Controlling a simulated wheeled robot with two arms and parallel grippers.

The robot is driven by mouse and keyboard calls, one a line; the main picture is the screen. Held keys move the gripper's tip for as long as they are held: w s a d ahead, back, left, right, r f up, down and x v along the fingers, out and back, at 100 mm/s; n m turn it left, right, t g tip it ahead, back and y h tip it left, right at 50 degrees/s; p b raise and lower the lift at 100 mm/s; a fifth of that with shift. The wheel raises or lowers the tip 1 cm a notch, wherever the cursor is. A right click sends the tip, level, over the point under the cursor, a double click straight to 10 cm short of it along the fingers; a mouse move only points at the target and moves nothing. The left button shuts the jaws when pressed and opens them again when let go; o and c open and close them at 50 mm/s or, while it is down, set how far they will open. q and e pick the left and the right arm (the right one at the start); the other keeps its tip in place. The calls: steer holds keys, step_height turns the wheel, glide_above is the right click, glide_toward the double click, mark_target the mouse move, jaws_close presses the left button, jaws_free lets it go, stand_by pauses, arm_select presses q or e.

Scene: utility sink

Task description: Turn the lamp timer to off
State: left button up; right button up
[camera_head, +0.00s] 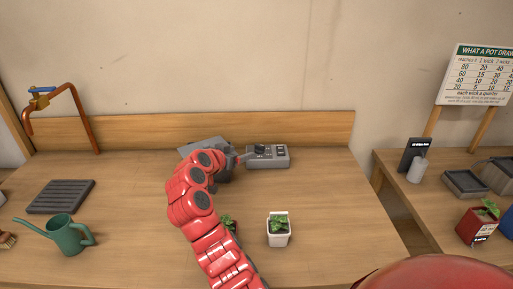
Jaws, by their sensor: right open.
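A grey box with a dark knob (262,149) on its top and dark markings at its right stands near the back of the wooden table. I take this box (267,162) to be the lamp timer; its markings are too small to read, so I cannot tell the knob's setting. My right gripper (243,158) is at the box's left side, with its fingers pointing right towards the knob. It is open; I cannot tell whether a fingertip touches the box. My left gripper is out of view.
A potted plant (278,236) stands in front of the timer; a second plant (227,221) is partly behind my forearm. A green watering can (70,236) is at the left. The table's right front is clear.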

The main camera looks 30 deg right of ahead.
mark_target(258, 146)
steer(key=p+x, duration=0.1)
steer(key=x, duration=1.1)
steer(key=shift+w+d+f, duration=0.1)
steer(key=shift+d+f, duration=0.1)
steer(key=shift+d, duration=0.15)
jaws_close()
